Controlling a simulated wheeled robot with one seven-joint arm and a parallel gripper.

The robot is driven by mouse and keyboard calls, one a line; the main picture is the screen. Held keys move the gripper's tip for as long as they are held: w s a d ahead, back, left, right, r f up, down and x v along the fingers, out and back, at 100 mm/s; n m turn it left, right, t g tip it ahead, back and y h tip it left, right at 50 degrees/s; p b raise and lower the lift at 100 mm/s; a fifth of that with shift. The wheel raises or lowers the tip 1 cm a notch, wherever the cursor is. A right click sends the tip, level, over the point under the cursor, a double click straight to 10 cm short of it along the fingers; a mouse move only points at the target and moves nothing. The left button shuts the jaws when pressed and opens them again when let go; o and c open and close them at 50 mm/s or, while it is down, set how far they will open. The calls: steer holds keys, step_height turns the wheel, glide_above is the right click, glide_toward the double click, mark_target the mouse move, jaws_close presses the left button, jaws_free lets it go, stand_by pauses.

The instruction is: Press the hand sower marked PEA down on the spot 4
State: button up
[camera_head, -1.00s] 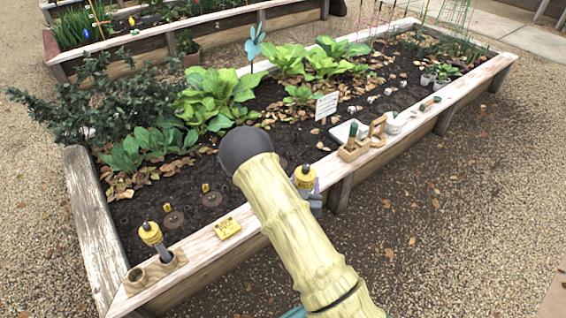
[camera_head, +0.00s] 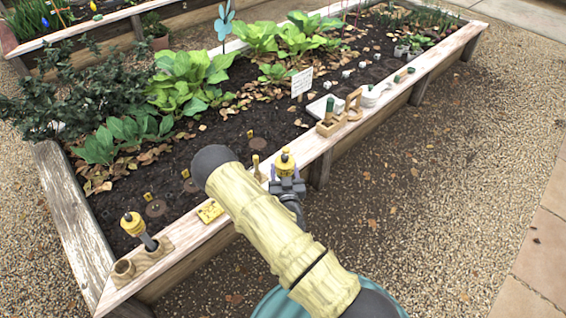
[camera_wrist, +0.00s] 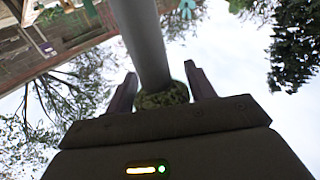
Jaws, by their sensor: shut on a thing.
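A yellow-topped hand sower (camera_head: 285,162) is in my gripper (camera_head: 287,182), above the front rail of the bed. Its marking is too small to read. In the wrist view the fingers (camera_wrist: 160,82) stand on either side of its grey shaft (camera_wrist: 145,40). A second yellow-topped sower (camera_head: 133,224) leans in a wooden holder (camera_head: 152,258) at the rail's left end. Dark round spots with small yellow tags lie in the soil, one at left (camera_head: 156,208) and another further right (camera_head: 190,185). Their numbers are not readable, and my arm hides part of the row.
A white sign (camera_head: 302,82), a white tray (camera_head: 324,106) and wooden holders (camera_head: 331,124) are further right. Leafy plants (camera_head: 190,80) fill the back. Gravel in front is open.

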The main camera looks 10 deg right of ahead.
steer(key=f, duration=0.1)
steer(key=f+n+y, duration=0.1)
steer(key=f+y, duration=0.1)
steer(key=f, duration=0.1)
steer(key=shift+w, duration=0.4)
steer(key=shift+d, duration=0.1)
